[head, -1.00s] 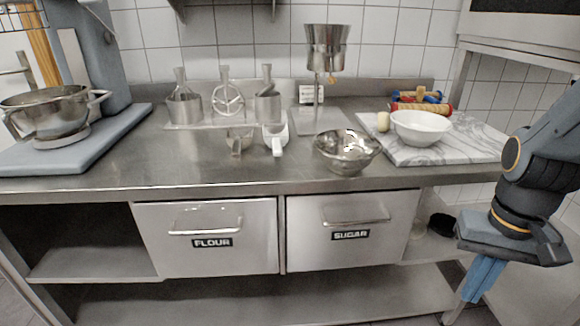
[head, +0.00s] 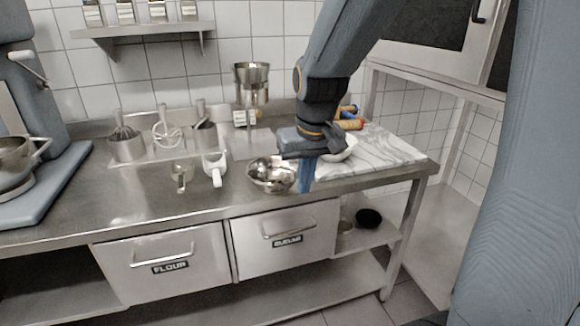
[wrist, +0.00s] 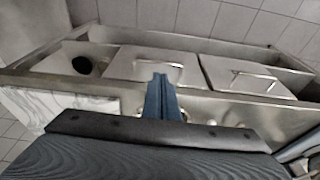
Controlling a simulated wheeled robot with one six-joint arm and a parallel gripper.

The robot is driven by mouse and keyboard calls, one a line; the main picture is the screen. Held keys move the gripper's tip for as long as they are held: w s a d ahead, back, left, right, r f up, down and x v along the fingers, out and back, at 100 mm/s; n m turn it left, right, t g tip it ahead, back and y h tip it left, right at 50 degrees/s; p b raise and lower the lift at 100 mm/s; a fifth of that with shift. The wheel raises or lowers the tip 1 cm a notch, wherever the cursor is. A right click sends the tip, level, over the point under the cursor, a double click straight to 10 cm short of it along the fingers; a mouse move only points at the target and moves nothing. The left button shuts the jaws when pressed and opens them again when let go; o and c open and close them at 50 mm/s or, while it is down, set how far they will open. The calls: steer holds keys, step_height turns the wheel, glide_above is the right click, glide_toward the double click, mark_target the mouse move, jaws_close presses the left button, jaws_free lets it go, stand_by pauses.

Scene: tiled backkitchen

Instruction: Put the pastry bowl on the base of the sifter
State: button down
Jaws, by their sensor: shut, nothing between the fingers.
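A shiny metal bowl (head: 270,176) stands upright on the steel counter. A white bowl (head: 340,150) sits on the marble board, partly hidden by my arm. The frames do not settle which is the pastry bowl. The sifter's metal hopper (head: 251,84) stands at the back by the wall. Its flat base (head: 252,146) lies below it and looks bare. My gripper (head: 305,190) is shut and empty, fingers down, just right of the metal bowl in the head view; contact cannot be told. Its shut blue fingers (wrist: 162,100) also show in the wrist view.
The marble board (head: 385,150) fills the counter's right end, with rolling pins (head: 349,123) at its back. Scoops (head: 214,166) and a utensil rack (head: 163,148) stand left of the metal bowl. The front left counter is clear. Drawers (head: 285,240) sit below.

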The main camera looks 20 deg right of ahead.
mark_target(289, 183)
step_height(289, 183, up, 4)
steer(key=w+a+f+p, duration=0.1)
steer(key=w+p, duration=0.1)
steer(key=shift+t, duration=0.3)
steer(key=shift+w+f+p, duration=0.45)
steer(key=shift+w+f, duration=0.7)
steer(key=shift+f, duration=0.35)
steer(key=shift+w+f+p, duration=0.5)
steer(key=shift+w+f, duration=0.7)
steer(key=shift+f, duration=0.3)
steer(key=shift+w+f+p, duration=0.45)
steer(key=shift+w+f, duration=0.7)
steer(key=shift+f, duration=0.35)
steer(key=shift+w+d, duration=0.1)
